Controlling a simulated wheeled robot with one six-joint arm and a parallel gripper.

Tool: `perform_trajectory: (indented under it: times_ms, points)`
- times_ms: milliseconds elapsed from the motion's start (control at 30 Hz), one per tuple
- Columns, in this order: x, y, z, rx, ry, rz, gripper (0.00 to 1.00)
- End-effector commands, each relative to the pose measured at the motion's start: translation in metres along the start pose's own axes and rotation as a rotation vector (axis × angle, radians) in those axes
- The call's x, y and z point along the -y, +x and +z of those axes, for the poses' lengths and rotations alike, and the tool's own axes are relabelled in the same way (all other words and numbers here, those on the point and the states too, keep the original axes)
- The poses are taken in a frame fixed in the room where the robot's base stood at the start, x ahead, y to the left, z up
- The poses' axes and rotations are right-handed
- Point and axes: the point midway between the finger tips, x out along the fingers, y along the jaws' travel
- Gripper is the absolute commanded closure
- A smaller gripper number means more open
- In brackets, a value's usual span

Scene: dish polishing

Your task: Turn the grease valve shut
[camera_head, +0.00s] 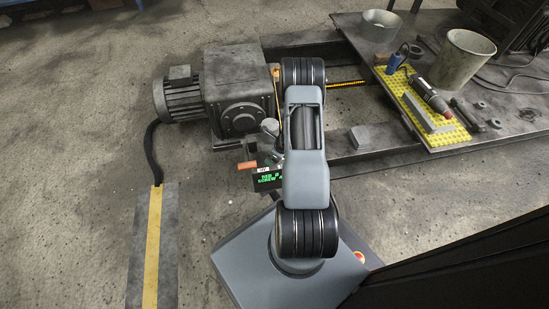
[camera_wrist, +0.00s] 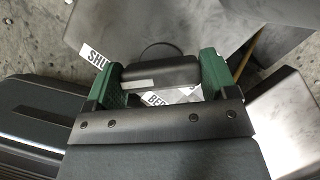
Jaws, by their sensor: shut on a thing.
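In the wrist view my gripper (camera_wrist: 160,63) has its two green fingers on either side of a dark, rounded handle (camera_wrist: 161,77). It is shut on this handle, which appears to be the grease valve's. A white label reading "SHU", cut off by a finger, lies left of the handle (camera_wrist: 95,56). In the head view my arm covers most of the gripper and the valve, beside the gearbox (camera_head: 232,80).
A motor (camera_head: 182,98) joins the gearbox on the left. The floor at left is clear except for a yellow-striped strip (camera_head: 152,245).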

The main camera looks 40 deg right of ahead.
Motion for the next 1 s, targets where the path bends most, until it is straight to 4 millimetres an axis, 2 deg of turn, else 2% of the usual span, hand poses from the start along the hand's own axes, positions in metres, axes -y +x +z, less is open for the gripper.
perform_trajectory:
  times_ms: [300,767,800,1000]
  points:
    - [0.001,0.0005,-0.0001,0.0,0.077,-0.034,0.45]
    - [0.0014,-0.0006,0.0004,0.0,0.088,-0.039,0.45]
    - [0.0014,-0.0006,0.0005,0.0,0.088,-0.039,0.19]
    - [0.0009,-0.0004,0.0004,0.0,0.087,-0.038,0.0]
